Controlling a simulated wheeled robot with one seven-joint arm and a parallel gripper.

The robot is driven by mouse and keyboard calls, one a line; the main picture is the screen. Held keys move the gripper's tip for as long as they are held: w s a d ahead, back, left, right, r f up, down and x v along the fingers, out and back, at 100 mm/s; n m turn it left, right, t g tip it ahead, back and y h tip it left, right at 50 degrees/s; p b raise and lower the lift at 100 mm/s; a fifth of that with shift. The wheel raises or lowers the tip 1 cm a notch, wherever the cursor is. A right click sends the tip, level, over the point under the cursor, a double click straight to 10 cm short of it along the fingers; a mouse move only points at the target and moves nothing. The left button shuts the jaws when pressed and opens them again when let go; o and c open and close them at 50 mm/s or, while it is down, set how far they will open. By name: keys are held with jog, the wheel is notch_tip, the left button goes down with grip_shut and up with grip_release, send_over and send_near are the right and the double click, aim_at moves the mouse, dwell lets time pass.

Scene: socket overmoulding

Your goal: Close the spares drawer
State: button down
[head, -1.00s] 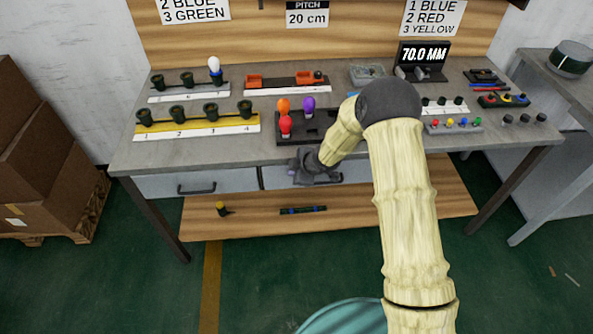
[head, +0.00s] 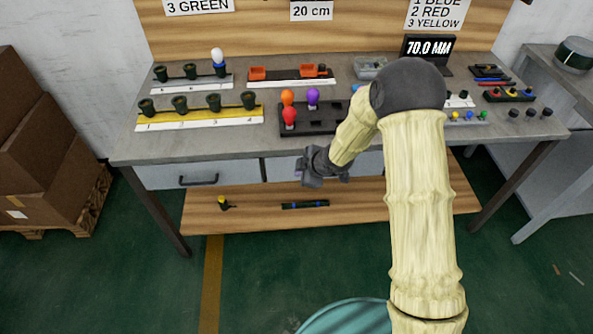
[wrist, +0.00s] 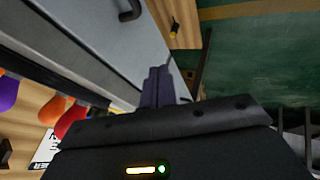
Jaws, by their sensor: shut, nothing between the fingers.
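Two grey drawer fronts sit under the bench top: a left drawer (head: 160,178) with a dark bar handle (head: 198,180), and a right drawer (head: 282,169). I see no label telling which is the spares drawer. Both fronts look about flush with the bench in the head view. My gripper (head: 308,180) is in front of the right drawer and covers its middle, so its handle is hidden there. In the wrist view my shut, empty fingers (wrist: 156,86) point along a grey drawer front (wrist: 90,30), with a handle (wrist: 130,10) at the top.
The bench top (head: 215,140) above holds sockets in racks, a black block (head: 310,118) with coloured bulbs, and small trays. A wooden lower shelf (head: 370,205) carries a yellow-topped part (head: 223,202) and a dark bar (head: 305,205). The green floor in front is open.

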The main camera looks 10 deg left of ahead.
jog(key=p+v, duration=0.1)
jog(key=v, duration=0.6)
jog(key=shift+d+r, duration=0.25)
jog(key=shift+d, duration=0.05)
jog(key=shift+s, duration=0.1)
jog(key=s+d+r+m+h, duration=0.2)
jog(key=d+r+m, duration=0.1)
jog(key=d+m, duration=0.3)
jog(key=s+d+r+m+h, duration=0.2)
jog(key=d+r+m+h, duration=0.15)
jog(key=d, duration=0.45)
jog(key=s+d+r+m+g, duration=0.1)
jog(key=s+d+r+m, duration=0.3)
jog(key=s, duration=0.3)
jog(key=s+d+r+m+g, duration=0.1)
jog(key=s+d+m, duration=0.3)
jog(key=s+m, duration=0.35)
notch_tip(320, 180, up, 15)
jog(key=n+p, duration=0.1)
jog(key=p, duration=1.4)
jog(key=shift+w, duration=0.2)
